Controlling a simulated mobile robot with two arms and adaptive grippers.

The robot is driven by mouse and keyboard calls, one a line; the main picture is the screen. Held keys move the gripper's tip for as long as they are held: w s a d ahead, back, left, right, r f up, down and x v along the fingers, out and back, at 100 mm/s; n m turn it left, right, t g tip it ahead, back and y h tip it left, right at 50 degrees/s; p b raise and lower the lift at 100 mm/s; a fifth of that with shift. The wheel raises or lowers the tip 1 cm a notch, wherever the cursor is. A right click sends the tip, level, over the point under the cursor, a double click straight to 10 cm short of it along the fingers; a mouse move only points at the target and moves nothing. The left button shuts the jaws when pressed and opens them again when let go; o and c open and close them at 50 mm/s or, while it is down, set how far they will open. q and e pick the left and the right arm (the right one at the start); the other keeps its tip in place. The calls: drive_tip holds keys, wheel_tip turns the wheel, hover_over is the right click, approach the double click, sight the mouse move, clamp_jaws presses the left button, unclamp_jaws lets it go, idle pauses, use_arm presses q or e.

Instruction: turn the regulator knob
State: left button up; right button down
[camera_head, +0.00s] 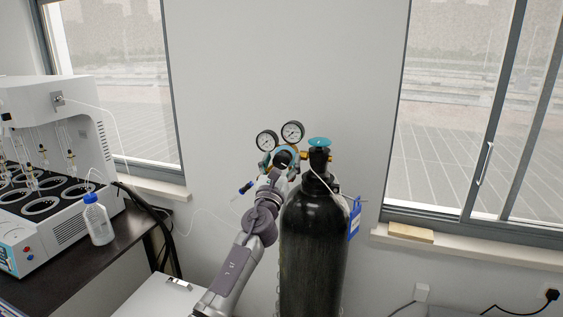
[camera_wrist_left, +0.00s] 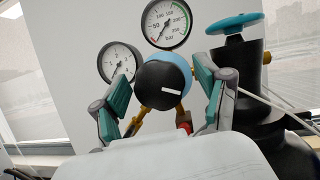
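The black regulator knob (camera_wrist_left: 163,86) has a white mark and sits below two round gauges in the left wrist view. In the head view the knob (camera_head: 283,158) is partly hidden by my left gripper (camera_head: 281,165). In the left wrist view my left gripper (camera_wrist_left: 160,108) is open, with one teal-padded finger on each side of the knob. Whether the fingers touch it I cannot tell. The regulator is mounted on a tall black gas cylinder (camera_head: 313,235) with a teal valve wheel (camera_head: 319,142) on top. My right gripper is not in view.
Two gauges (camera_head: 292,132) stand just above the knob. A blue tag (camera_head: 354,220) hangs on the cylinder's right. At left, a white distiller (camera_head: 62,150) and a plastic bottle (camera_head: 97,220) stand on a dark bench.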

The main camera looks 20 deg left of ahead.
use_arm(q)
drive_tip(key=c, duration=1.1)
drive_tip(key=shift+n, duration=0.4)
